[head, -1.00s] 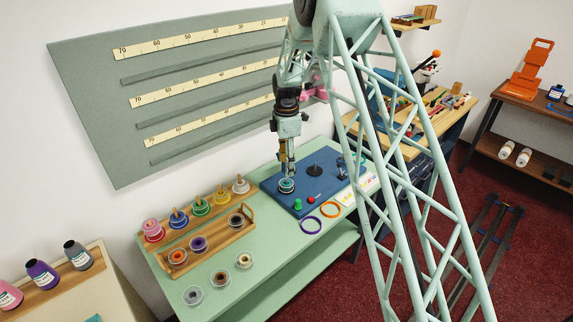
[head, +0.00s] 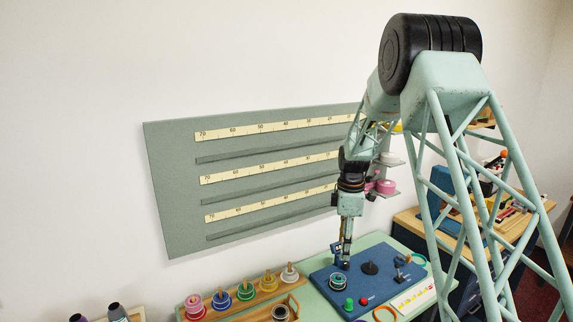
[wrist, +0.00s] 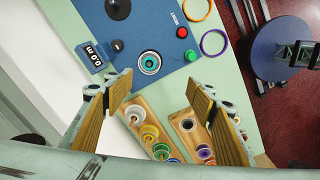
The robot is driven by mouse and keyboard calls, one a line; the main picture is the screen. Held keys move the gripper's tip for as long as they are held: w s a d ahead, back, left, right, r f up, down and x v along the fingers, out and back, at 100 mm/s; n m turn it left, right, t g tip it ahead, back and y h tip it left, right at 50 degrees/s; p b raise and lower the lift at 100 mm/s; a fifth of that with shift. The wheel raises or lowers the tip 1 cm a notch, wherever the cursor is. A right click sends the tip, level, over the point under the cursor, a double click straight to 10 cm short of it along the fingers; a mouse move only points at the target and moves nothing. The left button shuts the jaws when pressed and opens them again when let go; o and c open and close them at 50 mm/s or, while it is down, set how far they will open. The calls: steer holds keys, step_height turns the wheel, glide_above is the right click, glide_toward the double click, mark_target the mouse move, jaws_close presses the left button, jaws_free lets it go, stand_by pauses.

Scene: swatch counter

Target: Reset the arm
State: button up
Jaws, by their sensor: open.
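My gripper (head: 342,262) hangs from my arm over the blue board (head: 318,281), pointing down. In the wrist view my gripper (wrist: 160,92) has its two wood-toned fingers wide apart with nothing between them. A grey-rimmed spool with a teal centre (head: 338,282) sits on the blue board, just below the fingertips and apart from them. It also shows in the wrist view (wrist: 149,63), beyond the fingertips.
A wooden rack (head: 230,306) with coloured spools on pegs stands left of the board. A green knob (head: 349,304), a red button (head: 364,301) and a black post (head: 370,268) are on the board. A grey ruler panel (head: 175,225) is on the wall behind.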

steer(key=s+r+m+t+b, duration=0.3)
steer(key=s+r+m, duration=0.5)
steer(key=s+r, duration=1.8)
steer(key=s+f+m+b, duration=0.2)
steer(key=s+m, duration=0.6)
steer(key=s, duration=2.6)
steer(key=b, duration=0.2)
steer(key=shift+s+f+t+b, duration=0.3)
steer(key=shift+f, duration=0.05)
